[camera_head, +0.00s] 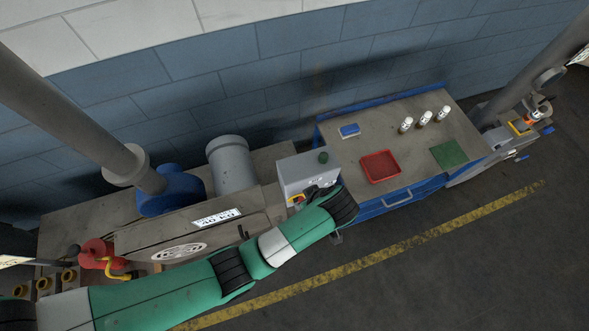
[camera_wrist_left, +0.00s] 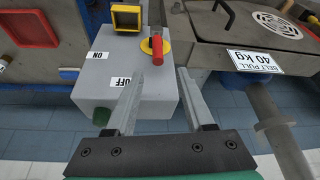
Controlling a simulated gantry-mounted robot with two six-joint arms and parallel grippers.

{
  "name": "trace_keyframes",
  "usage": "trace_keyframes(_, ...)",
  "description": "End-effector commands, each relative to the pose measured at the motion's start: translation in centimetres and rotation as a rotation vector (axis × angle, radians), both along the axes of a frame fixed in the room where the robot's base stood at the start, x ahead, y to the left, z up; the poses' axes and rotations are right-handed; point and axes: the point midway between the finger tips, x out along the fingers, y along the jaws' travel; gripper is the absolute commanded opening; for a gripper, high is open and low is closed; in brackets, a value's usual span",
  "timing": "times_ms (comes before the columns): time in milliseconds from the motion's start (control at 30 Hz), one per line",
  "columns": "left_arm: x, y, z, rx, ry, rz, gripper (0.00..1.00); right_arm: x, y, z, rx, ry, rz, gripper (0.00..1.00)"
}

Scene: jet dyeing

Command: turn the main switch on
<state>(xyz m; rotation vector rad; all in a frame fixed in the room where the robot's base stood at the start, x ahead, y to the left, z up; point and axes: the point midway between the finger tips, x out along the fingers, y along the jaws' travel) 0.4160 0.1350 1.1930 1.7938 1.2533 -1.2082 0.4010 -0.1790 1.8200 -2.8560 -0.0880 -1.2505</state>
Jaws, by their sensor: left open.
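The main switch is a red handle on a yellow disc (camera_wrist_left: 155,47), on the face of a grey control box (camera_wrist_left: 125,65). An ON label (camera_wrist_left: 98,55) and an OFF label (camera_wrist_left: 121,82) are on the same face. The handle points down the picture in the left wrist view. My left gripper (camera_wrist_left: 159,74) is open and empty, its fingertips on either side of the handle's line; contact cannot be told. In the head view the box (camera_head: 296,172) stands beyond my left gripper (camera_head: 318,193), and the switch (camera_head: 297,199) is partly hidden. My right gripper is not in view.
A machine with a lid (camera_head: 175,235) stands left of the box. A blue workbench (camera_head: 405,165) with a red tray (camera_head: 380,166) stands right. The floor in front is clear.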

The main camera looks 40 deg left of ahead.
Motion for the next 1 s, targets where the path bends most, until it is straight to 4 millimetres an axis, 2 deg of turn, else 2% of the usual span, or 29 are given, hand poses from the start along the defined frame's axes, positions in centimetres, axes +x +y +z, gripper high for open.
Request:
trace_keyframes(133, 0.0, 0.2, -0.5, 0.001, 0.002, 0.001, 0.53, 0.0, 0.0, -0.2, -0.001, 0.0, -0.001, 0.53)
trace_keyframes(233, 0.2, 0.7, -1.7, 0.002, 0.002, 0.003, 0.53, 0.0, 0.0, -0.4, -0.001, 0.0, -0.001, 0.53)
trace_keyframes(500, 1.0, 2.8, -7.3, 0.001, -0.001, 0.005, 0.53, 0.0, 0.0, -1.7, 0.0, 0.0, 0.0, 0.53)
trace_keyframes(700, 1.4, 3.9, -10.2, 0.001, -0.003, 0.004, 0.53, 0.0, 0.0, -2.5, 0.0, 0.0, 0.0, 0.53)
trace_keyframes(1000, 1.6, 4.3, -10.7, 0.0, -0.006, 0.004, 0.53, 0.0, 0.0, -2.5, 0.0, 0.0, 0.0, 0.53)
